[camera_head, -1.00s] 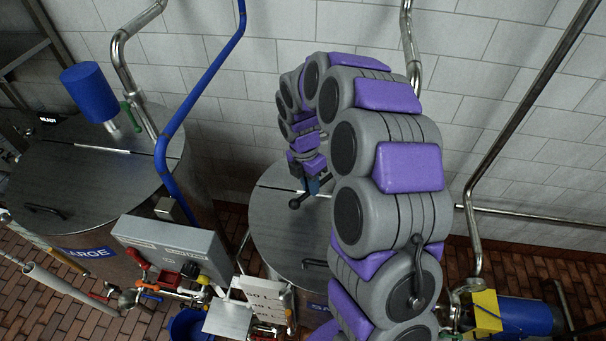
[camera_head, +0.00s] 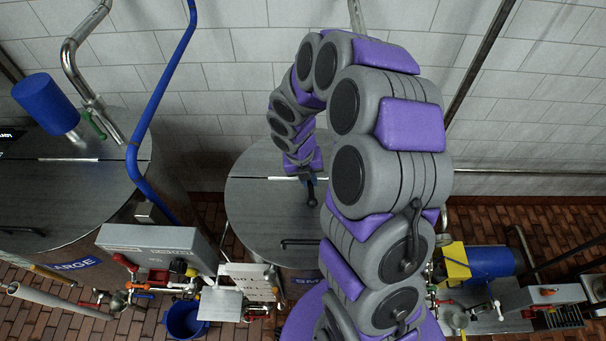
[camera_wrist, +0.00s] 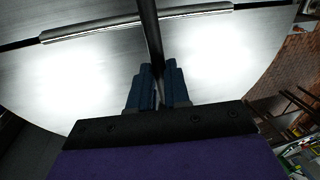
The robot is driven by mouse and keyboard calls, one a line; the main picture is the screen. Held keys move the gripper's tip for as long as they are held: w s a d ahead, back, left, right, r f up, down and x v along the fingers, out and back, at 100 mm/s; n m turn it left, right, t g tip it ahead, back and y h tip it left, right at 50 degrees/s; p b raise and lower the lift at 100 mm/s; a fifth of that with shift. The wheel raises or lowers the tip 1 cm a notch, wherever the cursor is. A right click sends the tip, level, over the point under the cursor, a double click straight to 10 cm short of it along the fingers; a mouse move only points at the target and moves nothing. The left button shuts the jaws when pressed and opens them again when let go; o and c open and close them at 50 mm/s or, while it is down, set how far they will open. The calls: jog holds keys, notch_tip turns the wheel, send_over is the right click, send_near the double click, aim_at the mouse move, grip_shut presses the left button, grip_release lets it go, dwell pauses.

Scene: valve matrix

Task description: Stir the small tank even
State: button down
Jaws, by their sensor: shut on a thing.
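The small tank (camera_head: 245,215) has a round grey metal lid and a blue label (camera_head: 306,281) reading "SM", the rest hidden behind my arm. A black crank handle (camera_head: 312,200) with a rounded end shows over the lid, just below my gripper (camera_head: 309,176). In the wrist view my gripper (camera_wrist: 157,82) has its blue fingers shut on the dark crank handle (camera_wrist: 150,35), which runs up between them. The lid (camera_wrist: 85,75) lies beyond, with a metal strip (camera_wrist: 135,25) across it. The tank's contents are hidden.
The large tank (camera_head: 70,200) stands at left with a blue cylinder (camera_head: 46,104) above it. A grey control box (camera_head: 155,245), valves and a blue bucket (camera_head: 187,320) are at front left. A blue motor-like cylinder (camera_head: 490,264) is at right. Pipes rise along the tiled wall.

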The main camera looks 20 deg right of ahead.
jog(key=shift+w+d+r, duration=0.1)
jog(key=shift+w+d, duration=0.05)
dwell(0.3)
jog(key=c, duration=1.1)
grip_release()
jog(key=shift+w, duration=0.1)
jog(key=shift+d, duration=0.1)
jog(key=a+r+b, duration=0.1)
jog(key=a+r, duration=0.2)
jog(key=r, duration=1.3)
jog(key=shift+w+a+r, duration=0.15)
jog(key=shift+w+r, duration=0.25)
